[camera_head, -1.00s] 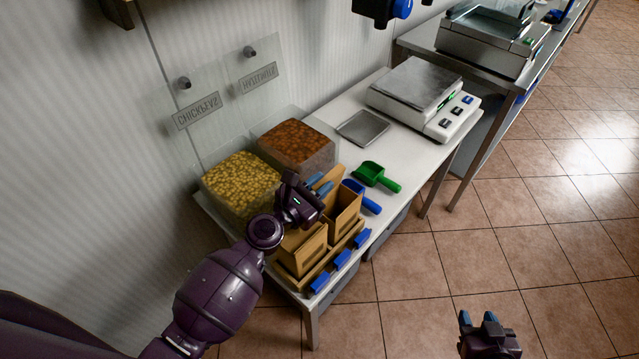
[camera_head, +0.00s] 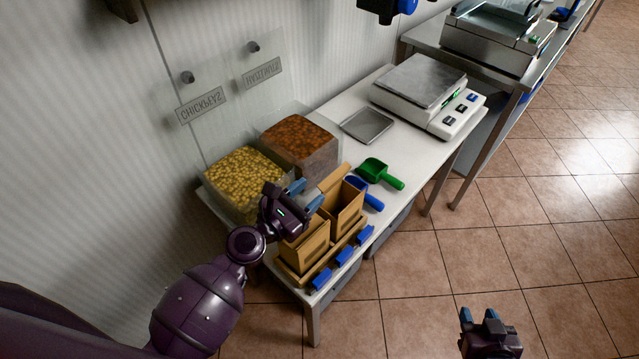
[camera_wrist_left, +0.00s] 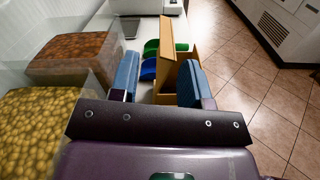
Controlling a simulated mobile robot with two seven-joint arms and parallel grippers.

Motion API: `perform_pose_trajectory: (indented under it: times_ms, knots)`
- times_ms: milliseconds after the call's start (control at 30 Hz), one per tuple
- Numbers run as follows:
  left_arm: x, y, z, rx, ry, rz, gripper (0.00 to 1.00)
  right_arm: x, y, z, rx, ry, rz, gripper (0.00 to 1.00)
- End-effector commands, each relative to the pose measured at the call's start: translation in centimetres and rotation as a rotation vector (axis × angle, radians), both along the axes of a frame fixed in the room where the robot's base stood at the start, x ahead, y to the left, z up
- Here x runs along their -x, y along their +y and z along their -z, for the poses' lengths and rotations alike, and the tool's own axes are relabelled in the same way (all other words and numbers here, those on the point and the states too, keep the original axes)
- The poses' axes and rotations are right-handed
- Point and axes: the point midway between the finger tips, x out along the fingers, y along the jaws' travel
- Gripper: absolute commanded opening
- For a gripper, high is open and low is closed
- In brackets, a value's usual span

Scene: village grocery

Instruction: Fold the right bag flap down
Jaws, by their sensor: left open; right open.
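Two brown paper bags stand side by side in a wooden tray (camera_head: 322,270) on the table. The right bag (camera_head: 346,216) has a flap (camera_head: 336,177) standing up at its back; the flap also shows in the left wrist view (camera_wrist_left: 183,42), upright and tilted. The left bag (camera_head: 308,251) is partly hidden by my left gripper. My left gripper (camera_head: 308,195) is open and empty, above the bags and just left of the raised flap. In its wrist view the right bag and flap appear beyond the fingers, nearer the right finger. My right gripper (camera_head: 477,319) is open and empty over the floor.
Bins of chickpeas (camera_head: 243,178) and hazelnuts (camera_head: 300,145) stand left of and behind the bags. A green scoop (camera_head: 377,172) and a blue scoop (camera_head: 366,194) lie right of them. A scale (camera_head: 425,90) and metal tray (camera_head: 367,125) are further back. Blue clips (camera_head: 345,256) line the tray's front.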

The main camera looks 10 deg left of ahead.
Motion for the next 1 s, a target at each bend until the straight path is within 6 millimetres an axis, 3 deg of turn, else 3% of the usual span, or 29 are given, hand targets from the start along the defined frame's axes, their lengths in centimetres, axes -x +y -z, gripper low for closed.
perform_pose_trajectory:
  times_ms: [200, 433, 833, 1000]
  knots:
    - [3.2, 2.1, 0.2, -0.001, 0.002, 0.001, 0.43, 0.3, 0.0, 0.9, -0.001, 0.007, 0.001, 0.43]
    - [4.8, 3.0, 0.1, 0.001, 0.001, 0.002, 0.43, 1.0, -0.1, 1.8, 0.0, 0.023, 0.005, 0.43]
    - [4.8, 3.1, -0.1, 0.001, -0.005, 0.003, 0.43, 1.1, -0.2, 2.0, 0.0, 0.027, 0.005, 0.43]
    - [2.5, 2.9, -1.5, -0.029, -0.069, 0.033, 0.43, 0.8, -0.1, 2.7, 0.0, 0.022, 0.002, 0.43]
